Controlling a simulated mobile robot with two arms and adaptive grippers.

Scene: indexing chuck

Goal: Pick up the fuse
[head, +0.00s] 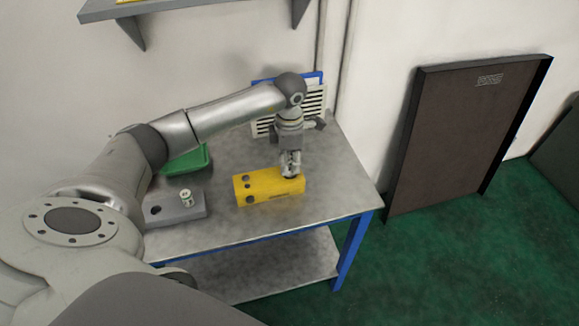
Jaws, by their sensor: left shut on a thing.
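A small pale cylinder with green markings, which looks like the fuse (187,198), stands upright at the grey block (165,212) on the left of the table. My left gripper (290,174) points down at the right end of a yellow block (265,193). It is shut on a small dark part there, mostly hidden by the fingers; I cannot tell just what it is. The fuse is well to the left of this gripper. The yellow block has several dark round spots on its left end. My right gripper is not in view.
The grey metal table (335,195) has blue legs and a lower shelf (270,270). A green tray (187,162) lies behind the grey block, partly behind my arm. A slatted pale thing (314,105) stands at the back. The table's right side is clear. A dark panel (455,135) leans on the wall.

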